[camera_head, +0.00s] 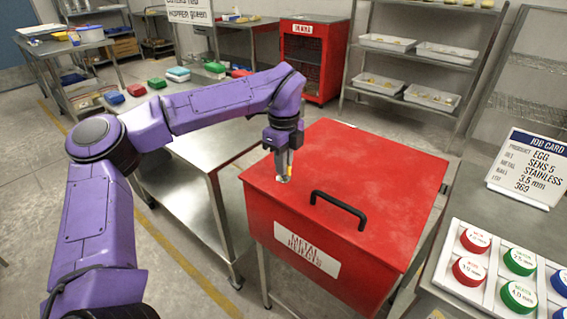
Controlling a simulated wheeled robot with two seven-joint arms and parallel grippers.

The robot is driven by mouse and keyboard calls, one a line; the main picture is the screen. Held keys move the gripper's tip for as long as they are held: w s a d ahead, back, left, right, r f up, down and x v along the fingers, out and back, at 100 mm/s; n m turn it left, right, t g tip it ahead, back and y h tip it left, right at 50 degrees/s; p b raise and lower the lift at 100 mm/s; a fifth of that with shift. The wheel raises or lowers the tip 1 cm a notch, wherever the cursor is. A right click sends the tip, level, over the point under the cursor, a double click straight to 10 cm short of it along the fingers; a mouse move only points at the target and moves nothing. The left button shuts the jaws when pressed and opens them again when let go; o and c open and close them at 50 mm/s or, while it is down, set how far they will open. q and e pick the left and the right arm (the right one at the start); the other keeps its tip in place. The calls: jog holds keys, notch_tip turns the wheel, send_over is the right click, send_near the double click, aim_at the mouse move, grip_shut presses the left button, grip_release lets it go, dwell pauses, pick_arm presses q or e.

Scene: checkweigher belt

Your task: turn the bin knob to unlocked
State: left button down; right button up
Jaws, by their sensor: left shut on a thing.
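The red bin (375,190) stands in the middle, with a black handle (340,208) on its lid and a white "METAL REJECTS" label (307,250) on its front. My left gripper (283,178) points down at the left part of the lid, left of the handle. It is shut on the small silver knob (284,180) at the lid's surface. The fingers cover much of the knob, so I cannot tell which way it is turned. My right gripper is not in view.
A steel table (200,150) stands left of the bin. At the right are a job card (530,168) and a white tray (446,262) with red, green and blue round pieces. A red cabinet (312,58) and shelves with white trays stand behind.

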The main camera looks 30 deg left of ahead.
pick_arm(q)
jog(key=shift+s+d+f, duration=0.1)
jog(key=shift+s+f, duration=0.05)
jog(key=shift+f, duration=0.1)
jog(key=c, duration=1.2)
grip_release()
jog(key=shift+r, duration=0.2)
notch_tip(320, 180, up, 10)
jog(key=shift+r+p, duration=0.15)
jog(key=shift+p, duration=0.25)
